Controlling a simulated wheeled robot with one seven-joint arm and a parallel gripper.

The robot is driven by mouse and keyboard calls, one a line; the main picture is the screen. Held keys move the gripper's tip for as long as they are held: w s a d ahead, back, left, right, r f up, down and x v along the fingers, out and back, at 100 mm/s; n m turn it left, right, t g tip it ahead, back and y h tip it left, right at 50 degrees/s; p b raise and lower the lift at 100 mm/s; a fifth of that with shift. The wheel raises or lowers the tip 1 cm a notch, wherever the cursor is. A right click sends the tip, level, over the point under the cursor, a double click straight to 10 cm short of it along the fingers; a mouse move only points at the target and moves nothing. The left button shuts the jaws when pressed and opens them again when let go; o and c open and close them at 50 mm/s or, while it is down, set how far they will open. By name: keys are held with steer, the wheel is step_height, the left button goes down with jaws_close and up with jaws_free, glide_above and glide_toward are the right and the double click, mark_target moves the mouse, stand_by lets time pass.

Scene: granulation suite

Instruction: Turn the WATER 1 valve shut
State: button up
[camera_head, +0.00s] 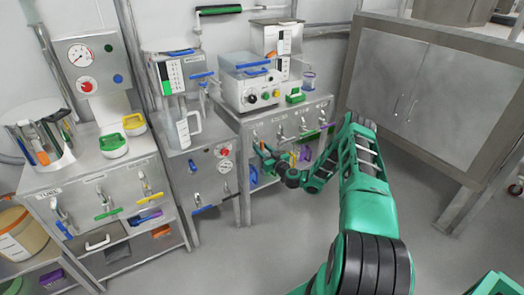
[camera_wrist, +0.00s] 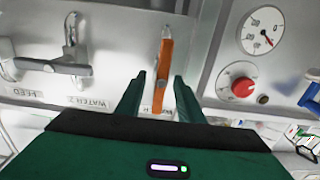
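The wrist view shows an orange valve handle (camera_wrist: 164,68) standing upright on a grey panel. My gripper (camera_wrist: 160,78) is open, its two fingers on either side of the handle, with a gap visible on each side. The label by this handle is mostly hidden by my gripper, so I cannot read it as WATER 1. To its left is a grey-handled valve (camera_wrist: 68,66), with an upside-down label (camera_wrist: 88,103) that seems to read WATER 2. In the head view my gripper (camera_head: 266,160) is at the front of the right bench, small and partly hidden.
A pressure gauge (camera_wrist: 262,30) and a red knob (camera_wrist: 242,87) sit right of the handle. A blue handle (camera_wrist: 310,95) is at the right edge. A large grey cabinet (camera_head: 425,90) stands right of my arm. Open floor (camera_head: 265,250) lies in front of the benches.

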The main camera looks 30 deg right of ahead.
steer(key=shift+c, duration=0.7)
jaws_close()
steer(key=shift+d, duration=0.25)
steer(key=shift+a, duration=0.15)
